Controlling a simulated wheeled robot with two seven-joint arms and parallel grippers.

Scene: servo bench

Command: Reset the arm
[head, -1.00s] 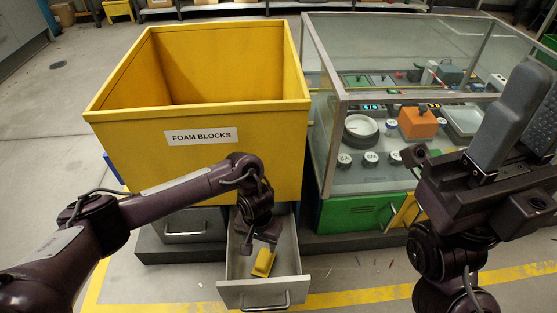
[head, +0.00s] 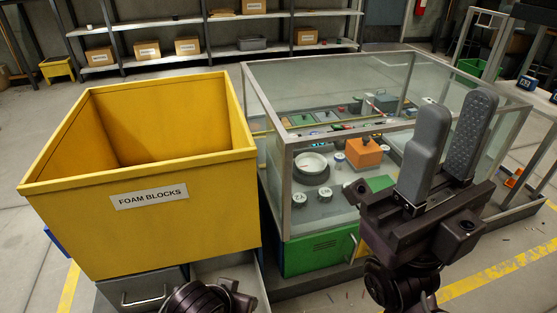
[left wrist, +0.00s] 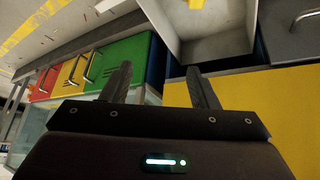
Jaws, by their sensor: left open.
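My left gripper (left wrist: 160,82) shows in the left wrist view with its two dark fingers apart and nothing between them. Beyond it is the open grey drawer (left wrist: 228,48), with part of a yellow block (left wrist: 197,4) inside at the top edge. The gripper is apart from that block. In the head view only a dark part of my left arm (head: 198,298) shows at the bottom edge, in front of the drawer (head: 232,272). My right gripper (head: 455,112) is raised at the right, its two grey fingers apart and empty.
The yellow foam-blocks bin (head: 185,212) stands at the left, its visible inside bare. A glass-walled bench (head: 285,190) with dials and an orange box (head: 364,153) stands right of it. Shelves (head: 225,50) with cartons line the back.

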